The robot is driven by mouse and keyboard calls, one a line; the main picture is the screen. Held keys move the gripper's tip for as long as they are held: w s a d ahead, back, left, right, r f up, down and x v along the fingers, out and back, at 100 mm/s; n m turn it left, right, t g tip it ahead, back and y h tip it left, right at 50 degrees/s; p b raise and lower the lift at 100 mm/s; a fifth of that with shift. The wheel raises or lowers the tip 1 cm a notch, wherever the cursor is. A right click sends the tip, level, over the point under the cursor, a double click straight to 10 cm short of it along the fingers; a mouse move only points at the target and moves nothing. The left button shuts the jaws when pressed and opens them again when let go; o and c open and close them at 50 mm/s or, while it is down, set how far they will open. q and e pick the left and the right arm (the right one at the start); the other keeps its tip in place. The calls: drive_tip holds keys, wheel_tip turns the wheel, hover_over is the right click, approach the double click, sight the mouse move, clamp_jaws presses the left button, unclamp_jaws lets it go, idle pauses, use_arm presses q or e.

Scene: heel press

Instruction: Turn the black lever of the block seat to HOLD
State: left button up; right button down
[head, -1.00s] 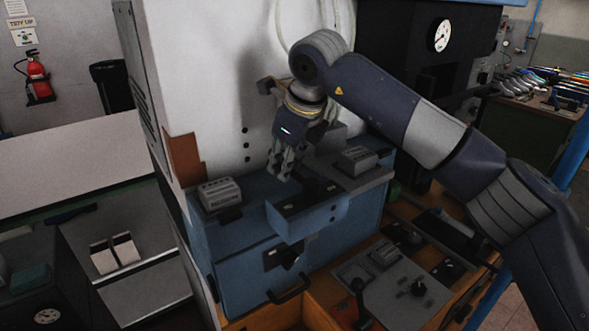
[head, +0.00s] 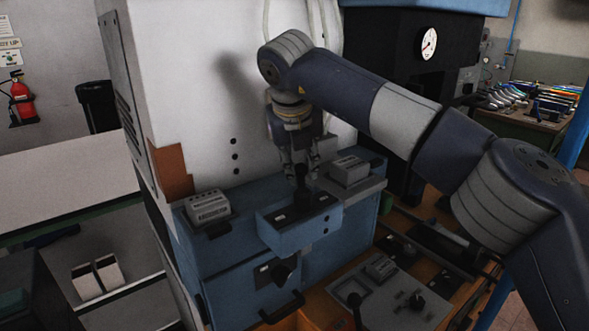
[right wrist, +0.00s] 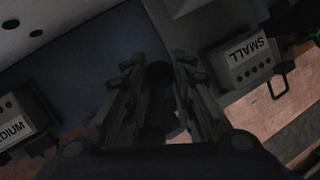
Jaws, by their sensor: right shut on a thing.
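The block seat (head: 290,237) is a blue box with a dark top plate on the front of the blue machine. Its black lever (head: 303,198) stands near upright on the top, between small pale labels too small to read. My right gripper (head: 300,170) comes down from above and is shut on the lever's upper end. In the right wrist view the dark round lever knob (right wrist: 158,75) shows between the two fingers (right wrist: 155,100); the fingers partly hide it. My left gripper is not in view.
A grey block (head: 208,207) sits left of the seat and another (head: 349,169) right of it. The wrist view shows a MEDIUM block (right wrist: 20,128) and a SMALL block (right wrist: 241,59). A white panel (head: 200,100) rises behind. A control panel (head: 385,300) with levers stands at front right.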

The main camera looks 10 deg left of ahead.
sight(299, 181)
drive_tip(key=shift+w+d+r+m, duration=0.1)
drive_tip(key=shift+d+r+m, duration=0.05)
drive_tip(key=shift+d+m, duration=0.2)
idle(0.3)
drive_tip(key=c, duration=1.3)
unclamp_jaws()
drive_tip(key=v, duration=0.7)
drive_tip(key=shift+r, duration=0.2)
